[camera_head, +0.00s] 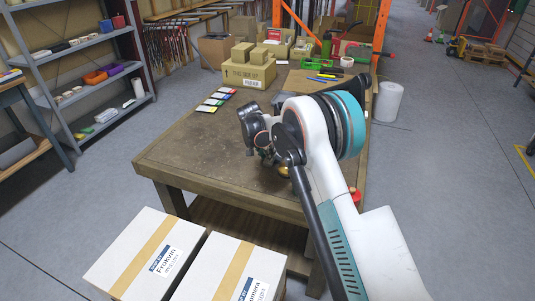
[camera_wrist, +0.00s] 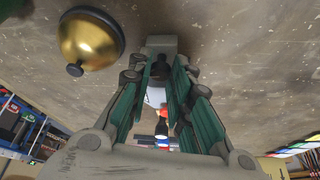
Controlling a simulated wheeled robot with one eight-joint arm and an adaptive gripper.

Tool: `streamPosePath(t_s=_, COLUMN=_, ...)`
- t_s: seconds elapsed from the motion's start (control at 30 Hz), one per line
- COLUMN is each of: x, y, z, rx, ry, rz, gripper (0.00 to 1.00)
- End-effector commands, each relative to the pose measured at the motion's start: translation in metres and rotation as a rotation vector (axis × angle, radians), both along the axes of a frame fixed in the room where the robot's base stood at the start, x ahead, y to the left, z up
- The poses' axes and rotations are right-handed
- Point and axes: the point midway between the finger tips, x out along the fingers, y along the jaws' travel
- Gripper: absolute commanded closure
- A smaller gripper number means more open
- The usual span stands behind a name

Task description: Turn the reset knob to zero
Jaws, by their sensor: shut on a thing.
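In the wrist view my gripper (camera_wrist: 160,72) points down at the brown tabletop, its green-padded fingers close together. A small grey block (camera_wrist: 162,43) stands at the fingertips against the table. The fingers are shut on a part there that fits the reset knob, but they mostly hide it. No dial or zero mark can be made out. In the head view my gripper (camera_head: 264,148) is low over the table's right half, partly behind my arm. The block cannot be picked out there.
A brass bell (camera_wrist: 88,40) with a dark base sits close beside my gripper; it also shows in the head view (camera_head: 283,171). The worktable (camera_head: 200,150) is clear at left. Coloured cards (camera_head: 212,101) and a cardboard box (camera_head: 248,75) lie farther back. White-topped boxes (camera_head: 135,250) stand in front.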

Motion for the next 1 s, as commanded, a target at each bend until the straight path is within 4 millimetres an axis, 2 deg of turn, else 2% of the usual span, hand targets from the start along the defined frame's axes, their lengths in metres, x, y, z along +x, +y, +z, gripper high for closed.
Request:
streamPosePath(t_s=0.3, x=0.0011, y=0.0012, z=0.0006, rx=0.001, ry=-0.002, rz=-0.087, gripper=1.00)
streamPosePath(t_s=0.77, x=0.0010, y=0.0012, z=0.0004, rx=0.001, ry=-0.001, rz=-0.098, gripper=1.00)
streamPosePath(t_s=0.8, x=0.0010, y=0.0012, z=0.0004, rx=0.001, ry=-0.001, rz=-0.097, gripper=0.72)
streamPosePath(t_s=1.0, x=0.0008, y=0.0010, z=0.0003, rx=0.000, ry=0.000, rz=-0.097, gripper=0.72)
